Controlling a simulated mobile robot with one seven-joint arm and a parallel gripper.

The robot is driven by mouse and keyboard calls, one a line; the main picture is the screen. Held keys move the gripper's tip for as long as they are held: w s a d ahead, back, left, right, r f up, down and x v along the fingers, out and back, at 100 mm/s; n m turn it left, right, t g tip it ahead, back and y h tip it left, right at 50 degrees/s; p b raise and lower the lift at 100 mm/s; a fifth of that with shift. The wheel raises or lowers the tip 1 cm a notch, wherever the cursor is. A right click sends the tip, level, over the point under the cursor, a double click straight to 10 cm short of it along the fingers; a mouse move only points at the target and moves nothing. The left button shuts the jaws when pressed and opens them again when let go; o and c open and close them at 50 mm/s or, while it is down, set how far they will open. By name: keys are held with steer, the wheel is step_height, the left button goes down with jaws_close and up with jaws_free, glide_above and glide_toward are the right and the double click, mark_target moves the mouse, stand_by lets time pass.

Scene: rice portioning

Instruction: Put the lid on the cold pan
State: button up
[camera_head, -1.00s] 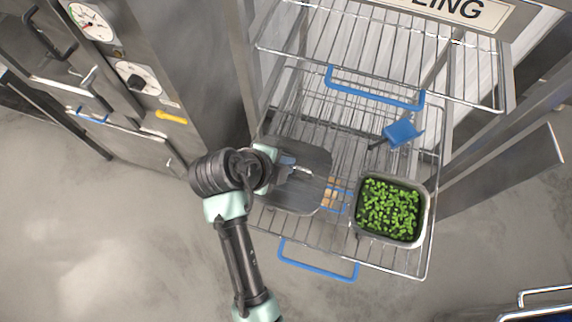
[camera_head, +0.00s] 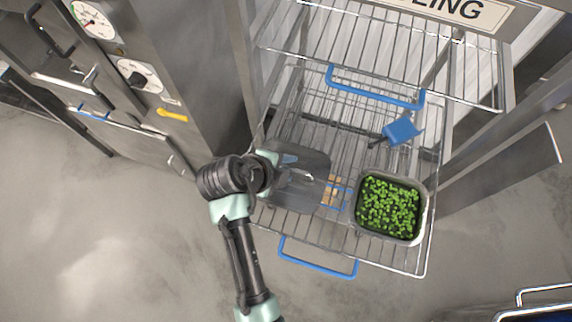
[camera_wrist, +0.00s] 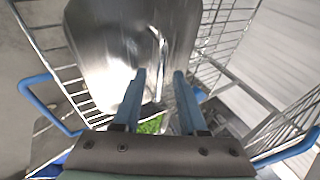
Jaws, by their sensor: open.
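A grey metal lid (camera_head: 307,190) with a thin bar handle (camera_wrist: 162,50) lies at the left of the pulled-out lower rack shelf in the head view. It fills the upper middle of the wrist view (camera_wrist: 105,45). My gripper (camera_wrist: 159,76) is open over the lid, its two blue fingers apart on either side of the handle's near end. I cannot tell whether they touch the lid. A rectangular metal pan (camera_head: 425,218) full of green pieces stands uncovered to the right of the lid on the same shelf. What lies under the lid is mostly hidden.
A blue-headed tool (camera_head: 402,130) lies behind the pan. The upper wire shelf (camera_head: 380,50) with a blue handle (camera_head: 375,89) is above and behind. Rack posts flank the shelf. A steel cabinet with dials (camera_head: 137,75) stands on the left.

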steer(key=b+v, duration=0.3)
steer(key=v, duration=0.9)
steer(key=w+r+n+t+y, duration=0.2)
steer(key=w+r+n+t, duration=0.45)
steer(key=r, duration=0.65)
steer(key=w+r+n+t+y, duration=0.2)
steer(key=w+r+n+t, duration=0.4)
steer(key=r, duration=0.8)
steer(key=s+d+r+n+t, duration=0.1)
steer(key=s+r+n+t, duration=0.2)
steer(key=r, duration=0.5)
steer(key=s+d+r+n+t, duration=0.2)
steer(key=s+r+n+t, duration=0.1)
steer(key=r, duration=0.6)
steer(key=s+d+r+n+t, duration=0.1)
steer(key=s+r+n+t, duration=0.2)
steer(key=r, duration=0.6)
steer(key=shift+s+d+r+n+t+y, duration=0.25)
steer(key=shift+d+n+t+y, duration=0.1)
steer(key=shift+n+t+y, duration=0.15)
